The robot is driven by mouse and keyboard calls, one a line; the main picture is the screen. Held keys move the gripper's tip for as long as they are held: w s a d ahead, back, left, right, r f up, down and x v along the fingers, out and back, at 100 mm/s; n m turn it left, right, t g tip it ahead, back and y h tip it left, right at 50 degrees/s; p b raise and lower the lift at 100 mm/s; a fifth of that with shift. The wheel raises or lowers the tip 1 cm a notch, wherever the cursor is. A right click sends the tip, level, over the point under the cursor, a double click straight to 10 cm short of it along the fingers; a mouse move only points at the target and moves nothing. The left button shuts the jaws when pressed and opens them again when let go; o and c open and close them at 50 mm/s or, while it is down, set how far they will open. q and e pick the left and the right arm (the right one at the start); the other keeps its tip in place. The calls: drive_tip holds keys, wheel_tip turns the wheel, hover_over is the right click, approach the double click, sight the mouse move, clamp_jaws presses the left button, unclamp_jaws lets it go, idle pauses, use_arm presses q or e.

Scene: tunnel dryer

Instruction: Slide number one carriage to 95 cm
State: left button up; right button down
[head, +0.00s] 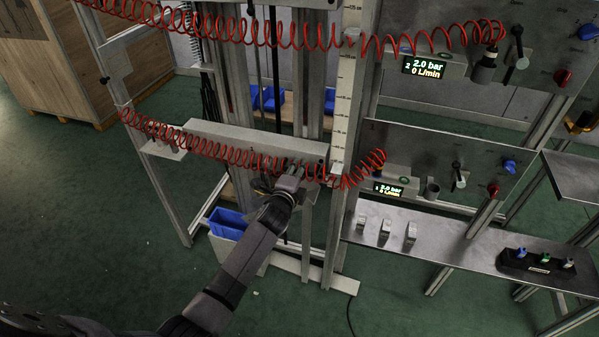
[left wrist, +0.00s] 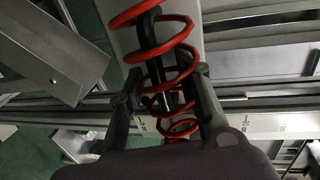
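The lower carriage (head: 245,145) is a long pale grey box across the upright rails, beside the lower panel whose display (head: 388,189) begins with 1. A vertical white scale (head: 345,100) stands at its right; its fine marks are too small to read. My left gripper (head: 291,178) is at the carriage's lower right, by the red coil. In the left wrist view my left gripper (left wrist: 167,75) has its fingers apart. A dark rod (left wrist: 150,40) and red coil loops (left wrist: 155,15) show between or beyond them; contact cannot be told. My right gripper is out of view.
Red coiled hoses (head: 200,150) hang across the frame close to my left gripper. A grey bench (head: 430,245) with small metal blocks stands at right. A blue bin (head: 228,222) sits low on the left.

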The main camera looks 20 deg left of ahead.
use_arm(q)
clamp_jaws()
idle(0.7)
